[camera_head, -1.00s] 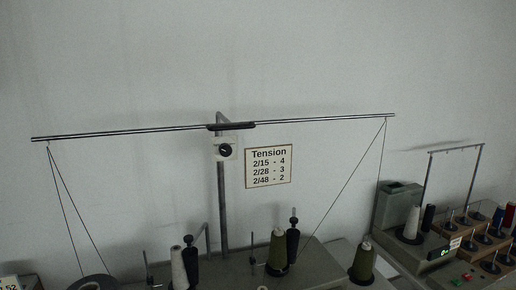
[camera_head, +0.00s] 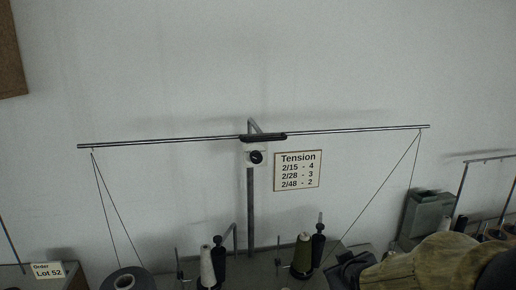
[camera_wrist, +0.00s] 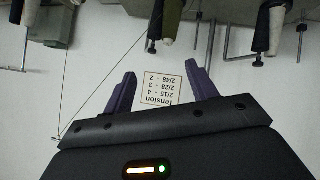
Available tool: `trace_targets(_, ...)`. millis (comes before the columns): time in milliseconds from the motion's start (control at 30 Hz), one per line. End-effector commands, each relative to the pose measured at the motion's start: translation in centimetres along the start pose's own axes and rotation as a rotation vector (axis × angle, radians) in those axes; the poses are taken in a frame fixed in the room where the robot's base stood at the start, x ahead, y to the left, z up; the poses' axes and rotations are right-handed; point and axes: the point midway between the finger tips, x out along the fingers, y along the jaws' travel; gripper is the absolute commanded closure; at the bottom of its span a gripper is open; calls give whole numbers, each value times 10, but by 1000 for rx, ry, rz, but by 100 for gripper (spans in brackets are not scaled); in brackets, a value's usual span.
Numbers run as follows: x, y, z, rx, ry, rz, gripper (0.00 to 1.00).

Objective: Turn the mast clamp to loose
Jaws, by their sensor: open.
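The mast clamp shows in the head view as a round black knob (camera_head: 256,157) with a small pale mark, on a whitish plate on the upright grey mast (camera_head: 250,215). It sits just below the black centre piece (camera_head: 263,137) of the long thin crossbar. My gripper (camera_wrist: 160,70) shows in the wrist view, open with nothing between its two dark purple fingers. The wrist view is upside down. The tension card (camera_wrist: 162,90) shows beyond the fingers, and I cannot make out the knob there. The gripper's fingers are not visible in the head view.
The tension card (camera_head: 298,171) hangs on the wall right of the mast. Threads run down from both crossbar ends. A white cone (camera_head: 207,267) and an olive cone (camera_head: 302,254) stand below. A grey machine (camera_head: 427,212) is at right.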

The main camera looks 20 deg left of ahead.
Motion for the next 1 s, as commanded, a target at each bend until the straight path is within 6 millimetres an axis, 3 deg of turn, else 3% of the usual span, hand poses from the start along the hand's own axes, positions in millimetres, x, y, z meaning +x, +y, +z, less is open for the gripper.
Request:
trace_targets(33,0,-11,-54,-89,111,1,42)
trace_targets(100,0,-27,-115,-203,267,24,42)
trace_targets(200,-7,-53,-186,-330,462,68,42)
trace_targets(300,-18,-73,-231,-409,597,112,42)
trace_targets(433,-24,-84,-252,-447,669,142,42)
trace_targets(767,-23,-83,-252,-448,672,144,42)
trace_targets(1000,-11,-82,-264,-447,670,144,42)
